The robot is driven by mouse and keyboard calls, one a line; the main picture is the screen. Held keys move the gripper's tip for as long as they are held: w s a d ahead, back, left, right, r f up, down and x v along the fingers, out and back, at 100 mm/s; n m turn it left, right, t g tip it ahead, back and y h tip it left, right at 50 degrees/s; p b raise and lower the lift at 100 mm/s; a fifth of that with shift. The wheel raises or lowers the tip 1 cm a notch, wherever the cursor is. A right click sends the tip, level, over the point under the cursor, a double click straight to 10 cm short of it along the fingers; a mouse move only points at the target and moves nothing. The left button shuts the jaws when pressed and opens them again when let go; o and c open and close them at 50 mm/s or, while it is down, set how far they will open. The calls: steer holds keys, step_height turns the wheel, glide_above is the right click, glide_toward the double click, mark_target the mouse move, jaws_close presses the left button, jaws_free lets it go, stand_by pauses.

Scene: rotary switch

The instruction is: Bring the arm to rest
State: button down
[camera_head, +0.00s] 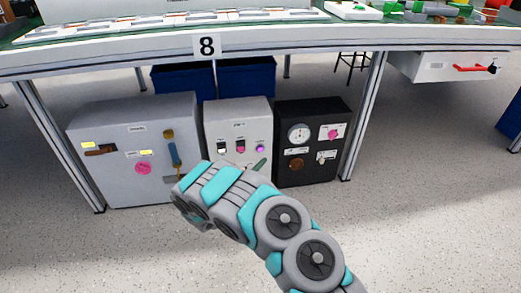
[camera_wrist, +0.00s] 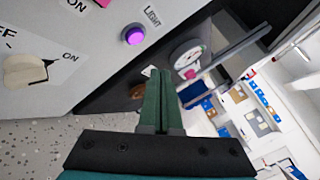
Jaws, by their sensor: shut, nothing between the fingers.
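My gripper (camera_wrist: 160,76) shows in the wrist view with its two green fingers pressed together and nothing between them. In the head view only a bit of green finger (camera_head: 259,166) shows beyond my arm, in front of the lower part of the white control box (camera_head: 255,112). That purple button (camera_wrist: 133,35) also shows in the wrist view beside the word LIGHT, up and left of the fingertips. A beige rotary knob (camera_wrist: 25,69) with ON by it is at the left edge.
A grey box (camera_head: 95,165) stands left, and a black box (camera_head: 312,180) with a gauge (camera_head: 299,133) stands right. They sit under a workbench (camera_head: 290,38) marked 8, between its metal legs (camera_head: 364,115). Blue bins (camera_head: 246,78) are behind. The floor in front is clear.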

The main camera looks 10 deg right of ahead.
steer(key=shift+s, duration=0.6)
